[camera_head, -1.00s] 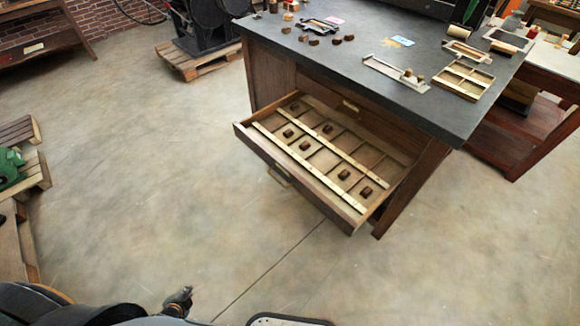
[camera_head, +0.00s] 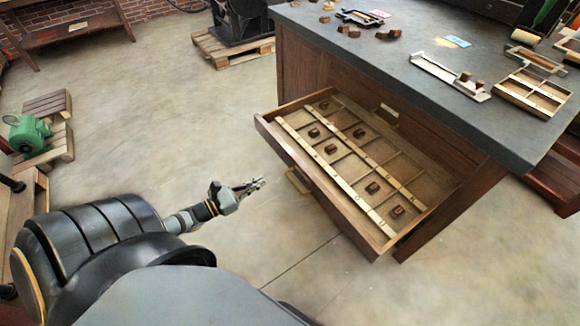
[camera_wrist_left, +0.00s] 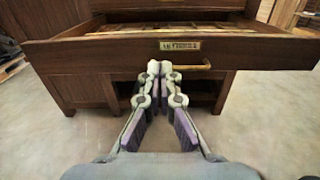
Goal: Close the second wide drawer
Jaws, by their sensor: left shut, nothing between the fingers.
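The open wide drawer (camera_head: 330,185) sticks out from the wooden cabinet under the dark worktop. Its compartments hold several small brown blocks and two pale strips. A brass handle (camera_head: 298,181) is on its front. My left gripper (camera_head: 258,184) is shut and empty, a little to the left of the drawer front in the head view. In the left wrist view the drawer front (camera_wrist_left: 110,52) spans the picture, with a label and a brass handle (camera_wrist_left: 190,67); the shut fingertips (camera_wrist_left: 160,68) point at it near the handle. I cannot tell whether they touch. My right gripper is not in view.
The dark worktop (camera_head: 400,60) above carries trays and small blocks. Another drawer with a brass handle (camera_head: 389,112) is closed above the open one. A green machine (camera_head: 28,134) on pallets stands at the left. The concrete floor before the drawer is clear.

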